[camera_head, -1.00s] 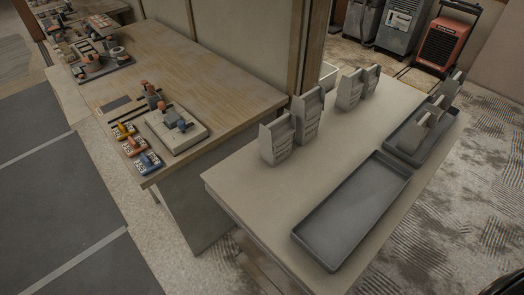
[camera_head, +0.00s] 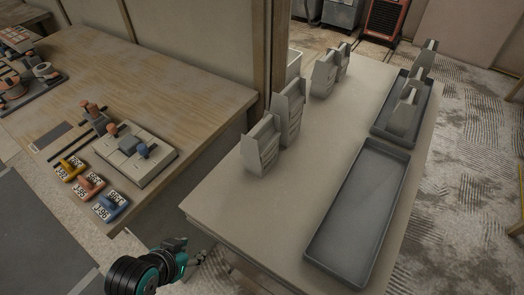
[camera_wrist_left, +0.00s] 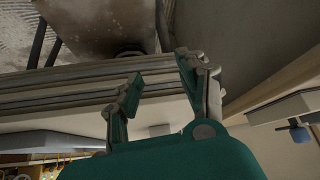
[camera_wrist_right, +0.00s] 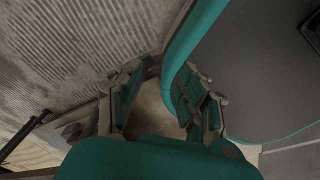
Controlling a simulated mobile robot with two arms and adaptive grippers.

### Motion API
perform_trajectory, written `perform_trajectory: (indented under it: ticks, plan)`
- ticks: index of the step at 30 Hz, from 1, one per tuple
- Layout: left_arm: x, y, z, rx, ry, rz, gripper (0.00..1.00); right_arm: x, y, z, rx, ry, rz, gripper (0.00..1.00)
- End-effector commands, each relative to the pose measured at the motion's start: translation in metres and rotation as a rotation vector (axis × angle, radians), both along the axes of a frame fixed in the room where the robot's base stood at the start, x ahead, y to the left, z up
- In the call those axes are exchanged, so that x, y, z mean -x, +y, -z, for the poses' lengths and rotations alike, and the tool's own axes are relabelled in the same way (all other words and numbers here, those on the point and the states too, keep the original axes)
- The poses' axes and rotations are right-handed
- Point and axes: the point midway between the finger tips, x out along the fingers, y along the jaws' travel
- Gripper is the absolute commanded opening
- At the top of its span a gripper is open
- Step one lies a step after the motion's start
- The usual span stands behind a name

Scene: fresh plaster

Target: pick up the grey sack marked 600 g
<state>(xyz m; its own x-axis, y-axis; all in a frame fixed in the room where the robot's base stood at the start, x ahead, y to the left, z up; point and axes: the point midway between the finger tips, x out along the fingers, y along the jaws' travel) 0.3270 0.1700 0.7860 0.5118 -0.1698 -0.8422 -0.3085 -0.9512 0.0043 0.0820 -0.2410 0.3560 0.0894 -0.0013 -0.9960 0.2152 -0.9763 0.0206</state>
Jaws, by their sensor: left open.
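Several grey sacks stand upright on the pale table (camera_head: 225,205). A front sack (camera_head: 260,146) and a second sack (camera_head: 289,112) stand close together near the left edge. Two more, a third sack (camera_head: 323,75) and a fourth sack (camera_head: 342,62), stand farther back. Other sacks (camera_head: 405,110) are in the far grey tray (camera_head: 385,128). Their weight marks are too small to read, so I cannot tell which is 600 g. My left gripper (camera_head: 203,256) is open and empty, in front of the table's near left corner; its fingers show in the left wrist view (camera_wrist_left: 158,72). My right gripper (camera_wrist_right: 158,90) is open and empty, outside the head view.
An empty grey tray (camera_head: 352,215) lies on the table's right side. The wooden bench (camera_head: 190,95) at left holds a pale block set (camera_head: 135,155) and coloured stamp-like pieces (camera_head: 90,185). A wooden post (camera_head: 277,50) rises behind the front sacks.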

Motion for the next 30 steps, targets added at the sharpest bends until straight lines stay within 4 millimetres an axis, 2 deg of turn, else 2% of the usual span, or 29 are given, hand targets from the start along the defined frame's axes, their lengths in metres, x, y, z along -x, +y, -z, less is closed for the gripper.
perform_trajectory:
  ticks: [3,11,15,18,21,26,30]
  plan:
    - [-0.024,-0.017,-0.013,0.049,-0.119,0.069,0.40,0.005,-0.003,0.000,0.004,0.008,0.000,0.40]
    - [-0.071,-0.054,-0.054,0.185,-0.406,0.193,0.40,-0.001,0.001,0.000,-0.001,-0.001,0.002,0.40]
    - [-0.096,-0.071,-0.090,0.286,-0.610,0.248,0.40,-0.003,0.007,0.000,-0.009,-0.004,0.004,0.40]
    - [-0.109,-0.076,-0.117,0.356,-0.751,0.263,0.40,-0.003,0.011,0.001,-0.014,-0.005,0.006,0.40]
    - [-0.116,-0.076,-0.135,0.402,-0.845,0.261,0.40,-0.003,0.013,0.001,-0.016,-0.005,0.006,0.40]
    - [-0.127,-0.078,-0.149,0.432,-0.908,0.251,0.40,-0.004,0.012,-0.001,-0.015,-0.006,0.006,0.40]
    - [-0.148,-0.092,-0.152,0.437,-0.914,0.249,0.40,-0.004,0.009,-0.007,-0.012,-0.007,0.004,0.40]
